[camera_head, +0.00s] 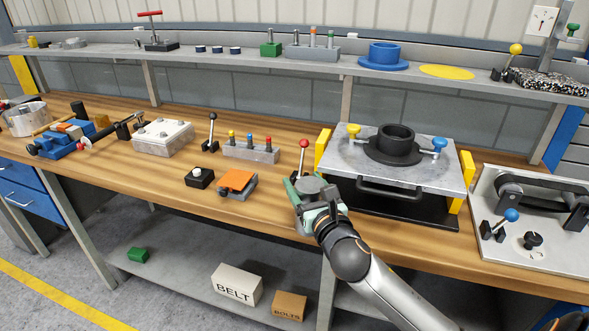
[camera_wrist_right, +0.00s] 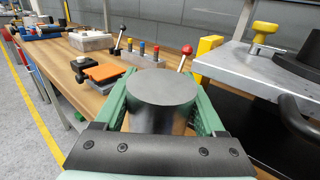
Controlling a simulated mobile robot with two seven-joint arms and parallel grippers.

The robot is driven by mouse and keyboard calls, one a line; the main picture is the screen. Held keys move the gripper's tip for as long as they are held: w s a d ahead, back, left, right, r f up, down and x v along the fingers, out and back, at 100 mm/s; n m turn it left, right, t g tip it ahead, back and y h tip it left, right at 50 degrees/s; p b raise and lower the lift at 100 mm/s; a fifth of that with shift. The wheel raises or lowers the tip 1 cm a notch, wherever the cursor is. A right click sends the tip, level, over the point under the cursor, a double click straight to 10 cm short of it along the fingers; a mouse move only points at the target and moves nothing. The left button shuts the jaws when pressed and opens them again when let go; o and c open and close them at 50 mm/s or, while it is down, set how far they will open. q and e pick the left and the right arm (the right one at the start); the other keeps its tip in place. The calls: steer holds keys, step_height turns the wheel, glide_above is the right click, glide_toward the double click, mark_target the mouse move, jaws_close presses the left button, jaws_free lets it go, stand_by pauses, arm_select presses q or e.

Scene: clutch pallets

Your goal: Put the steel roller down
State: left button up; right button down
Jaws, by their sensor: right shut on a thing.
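The steel roller (camera_wrist_right: 162,92) is a grey upright cylinder between the green fingers of my right gripper (camera_wrist_right: 162,105) in the right wrist view. The fingers press on its two sides. In the head view my right gripper (camera_head: 310,188) holds the roller (camera_head: 308,184) at the front edge of the wooden bench (camera_head: 160,183), just left of the metal pallet plate. My left gripper is not in view.
Right of the roller is a metal plate (camera_head: 345,180) with a black ring and a front handle. A red-knobbed lever (camera_head: 303,150) stands just behind. An orange-topped block (camera_head: 238,181) and a black button box (camera_head: 199,178) sit to the left. Bare wood lies left of those.

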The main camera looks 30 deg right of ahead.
steer(key=x, duration=0.6)
stand_by(0.3)
steer(key=shift+f, duration=0.2)
jaws_free()
steer(key=shift+a, duration=0.1)
steer(key=v, duration=1.2)
steer(key=shift+r, duration=0.15)
